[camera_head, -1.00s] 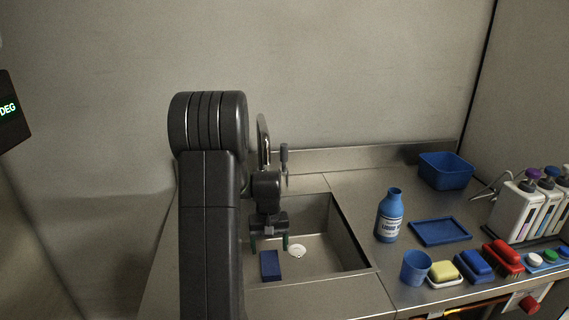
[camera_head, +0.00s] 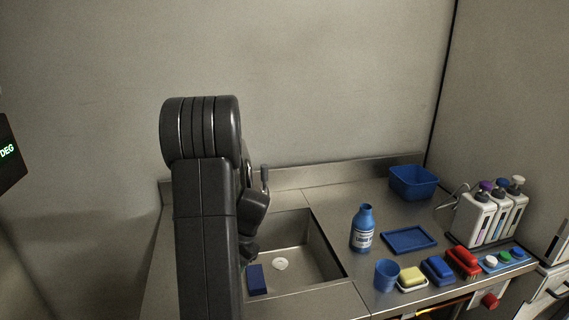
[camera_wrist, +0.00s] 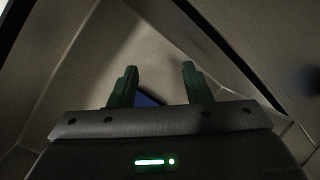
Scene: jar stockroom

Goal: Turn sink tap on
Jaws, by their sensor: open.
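The sink (camera_head: 305,262) is a steel basin set in the counter. The tap's grey upright lever (camera_head: 265,178) shows just right of my arm at the back of the sink; the rest of the tap is hidden behind the arm. In the head view my gripper's fingers are hidden behind my arm, at the sink's left side. In the wrist view my gripper (camera_wrist: 158,76) has its two green fingers apart with nothing held between them. The wrist view shows basin walls beyond the fingers. The tap cannot be made out there.
A blue block (camera_head: 256,279) lies in the sink near the drain (camera_head: 280,264). Right of the sink stand a blue bottle (camera_head: 362,230), a blue tray (camera_head: 409,249) and a blue cup (camera_head: 386,276). A blue bin (camera_head: 413,182) and pump jars (camera_head: 474,219) are farther right.

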